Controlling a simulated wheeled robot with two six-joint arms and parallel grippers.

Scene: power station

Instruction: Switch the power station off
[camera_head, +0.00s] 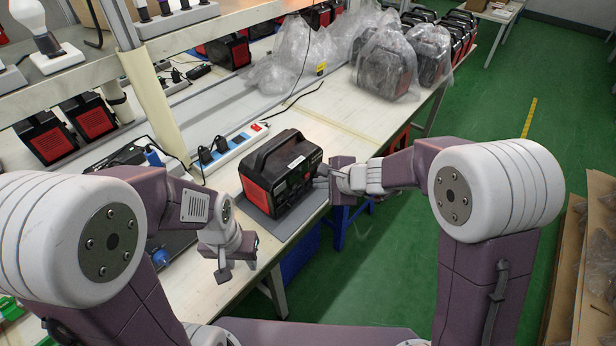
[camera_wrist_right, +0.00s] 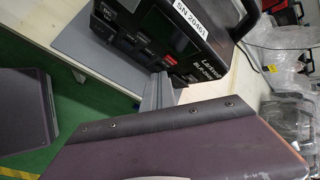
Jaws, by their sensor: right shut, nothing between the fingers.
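The power station (camera_head: 281,178) is a black box with red sides and a top handle. It stands upright on a grey mat (camera_head: 304,221) on the workbench. In the right wrist view its dark front panel (camera_wrist_right: 150,45) shows labelled ports and a serial sticker. My right gripper (camera_head: 322,183) is shut and empty, its tips close to the front panel. In the right wrist view the fingertips (camera_wrist_right: 158,88) are at the panel's lower part; I cannot tell whether they touch it. My left gripper (camera_head: 238,270) hangs over the bench's front edge, apart from the power station. Its fingers are partly hidden.
A white power strip (camera_head: 240,141) with black plugs lies behind the power station. Several plastic-wrapped units (camera_head: 388,62) stand further along the bench. A shelf (camera_head: 180,25) with bulbs runs above the left side.

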